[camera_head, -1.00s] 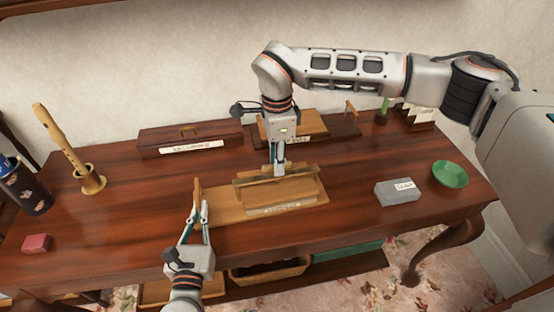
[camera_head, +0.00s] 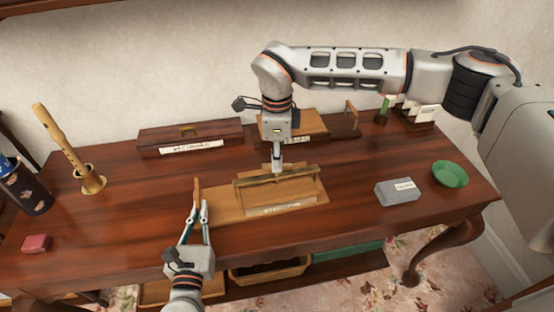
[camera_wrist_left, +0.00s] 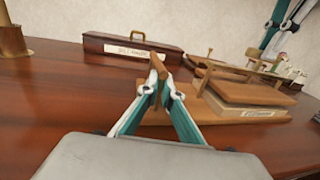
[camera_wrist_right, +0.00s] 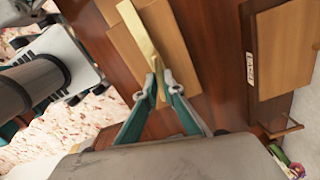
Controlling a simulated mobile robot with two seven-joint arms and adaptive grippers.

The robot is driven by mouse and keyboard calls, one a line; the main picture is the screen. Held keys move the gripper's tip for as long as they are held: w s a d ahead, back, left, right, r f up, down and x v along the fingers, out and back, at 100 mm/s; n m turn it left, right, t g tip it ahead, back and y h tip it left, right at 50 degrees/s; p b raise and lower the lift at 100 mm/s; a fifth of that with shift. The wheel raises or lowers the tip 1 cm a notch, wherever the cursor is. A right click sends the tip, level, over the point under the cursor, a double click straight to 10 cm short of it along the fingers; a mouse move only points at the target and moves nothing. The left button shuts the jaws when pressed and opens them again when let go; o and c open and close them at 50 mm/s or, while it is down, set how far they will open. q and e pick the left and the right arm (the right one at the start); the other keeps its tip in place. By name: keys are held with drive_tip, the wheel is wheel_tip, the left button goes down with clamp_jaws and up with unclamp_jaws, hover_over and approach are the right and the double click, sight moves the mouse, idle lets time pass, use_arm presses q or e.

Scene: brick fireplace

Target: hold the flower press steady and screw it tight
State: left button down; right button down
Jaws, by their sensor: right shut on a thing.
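The flower press has a flat wooden base (camera_head: 228,207) with a labelled block (camera_head: 283,208) on its right part and a long brass-coloured bar (camera_head: 250,180) across the top. A wooden upright handle (camera_head: 197,187) stands at the base's left end. My right gripper (camera_head: 277,170) points down from above, shut on the middle of the bar; the right wrist view shows the bar (camera_wrist_right: 138,32) between its fingertips. My left gripper (camera_head: 199,208) has its fingertips on either side of the handle, also seen in the left wrist view (camera_wrist_left: 157,68); whether they clamp it is unclear.
Behind the press lie a dark labelled box (camera_head: 190,140) and another labelled wooden piece (camera_head: 292,125). A grey block (camera_head: 397,193) and green bowl (camera_head: 450,174) are at right. A recorder in a brass holder (camera_head: 90,181) and red block (camera_head: 37,243) are at left.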

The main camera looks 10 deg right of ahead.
use_arm(q)
drive_tip(key=shift+r, duration=0.1)
use_arm(e)
drive_tip(key=m, duration=0.4)
drive_tip(key=shift+m, duration=0.3)
drive_tip(key=m, duration=0.3)
drive_tip(key=shift+m, duration=0.4)
drive_tip(key=m, duration=1)
drive_tip(key=shift+w+m, duration=0.1)
drive_tip(key=shift+m, duration=0.3)
drive_tip(key=m, duration=0.4)
drive_tip(key=shift+m, duration=0.3)
drive_tip(key=m, duration=0.3)
drive_tip(key=shift+m, duration=2.2)
